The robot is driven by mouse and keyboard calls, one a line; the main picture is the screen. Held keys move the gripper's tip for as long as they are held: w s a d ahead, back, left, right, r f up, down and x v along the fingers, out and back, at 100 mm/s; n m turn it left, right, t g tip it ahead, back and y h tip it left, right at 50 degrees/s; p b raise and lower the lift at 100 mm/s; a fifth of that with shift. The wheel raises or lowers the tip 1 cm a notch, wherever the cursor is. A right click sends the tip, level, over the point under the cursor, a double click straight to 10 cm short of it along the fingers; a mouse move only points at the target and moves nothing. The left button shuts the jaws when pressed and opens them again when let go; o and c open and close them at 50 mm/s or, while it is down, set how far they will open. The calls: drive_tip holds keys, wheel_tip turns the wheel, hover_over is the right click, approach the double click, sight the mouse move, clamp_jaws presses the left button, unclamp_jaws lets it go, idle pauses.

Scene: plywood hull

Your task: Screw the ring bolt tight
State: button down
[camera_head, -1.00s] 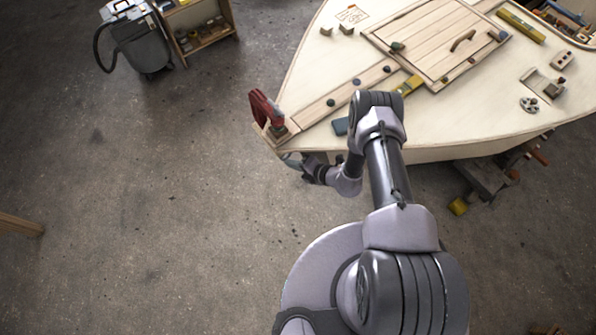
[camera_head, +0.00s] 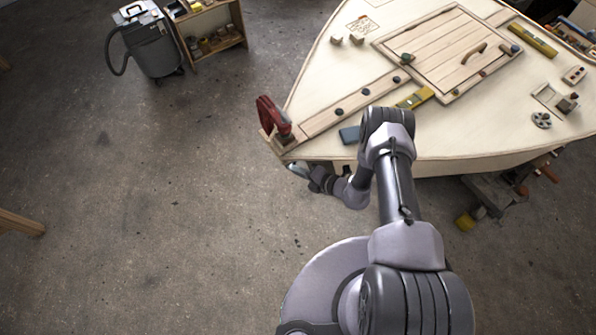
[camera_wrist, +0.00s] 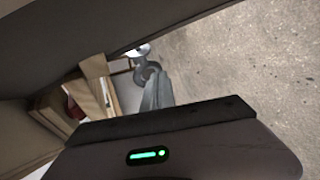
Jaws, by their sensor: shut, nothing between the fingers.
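The ring bolt (camera_wrist: 147,70) shows in the wrist view as a small grey ring below a bright round plate (camera_wrist: 138,51) at the edge of the hull. How far it is screwed in I cannot tell. My gripper (camera_wrist: 157,88) is shut and empty, its fingertips close to the ring; whether they touch it or reach into it I cannot tell. In the head view my gripper (camera_head: 297,170) is just off the tip of the plywood hull (camera_head: 330,75), beside its edge. The ring bolt cannot be made out there.
A red clamp (camera_head: 272,115) stands on the hull's tip, near my gripper. A vacuum (camera_head: 150,45) and a shelf (camera_head: 208,30) stand behind.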

drive_tip(key=shift+f+y+b, duration=0.25)
drive_tip(key=shift+y+b, duration=0.15)
drive_tip(key=shift+b, duration=0.1)
drive_tip(key=shift+w+a+f+n+t+y+b, duration=0.1)
drive_tip(key=shift+w+f+n+t+y+b, duration=0.3)
drive_tip(key=shift+b, duration=1.85)
drive_tip(key=shift+w+a+f+n+y+b, duration=0.15)
drive_tip(key=shift+w+f+b, duration=0.45)
drive_tip(key=shift+b, duration=1.6)
drive_tip(key=shift+s+d+f, duration=0.1)
